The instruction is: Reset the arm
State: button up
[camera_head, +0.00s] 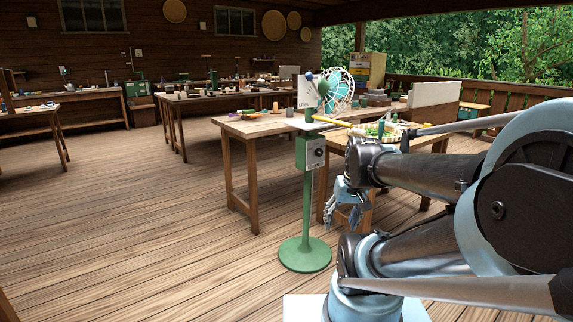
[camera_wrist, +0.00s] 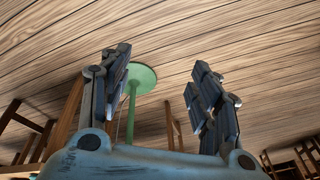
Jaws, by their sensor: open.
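My gripper (camera_head: 345,207) hangs low at the end of my folded arm, in front of the nearest worktable. In the wrist view my gripper (camera_wrist: 160,95) has its two dark fingers wide apart with nothing between them. Past the fingers, the wrist view shows the wooden floor (camera_wrist: 220,35) and the round green base of a stand (camera_wrist: 142,78). In the head view my arm fills the right side and hides part of the tables behind it.
A green stand (camera_head: 305,255) with a box on its post is just left of my gripper. Worktables (camera_head: 245,128) with tools and a round wire-like object (camera_head: 338,88) stand behind. Another table (camera_head: 45,112) is at the far left. The floor (camera_head: 130,220) at left is clear.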

jog(key=shift+h, duration=0.7)
jog(key=s+f, duration=0.1)
jog(key=s+d, duration=0.1)
jog(key=s, duration=0.1)
jog(key=s+d+f, duration=0.1)
jog(key=shift+s+d+f, duration=0.2)
jog(key=shift+s+f, duration=0.1)
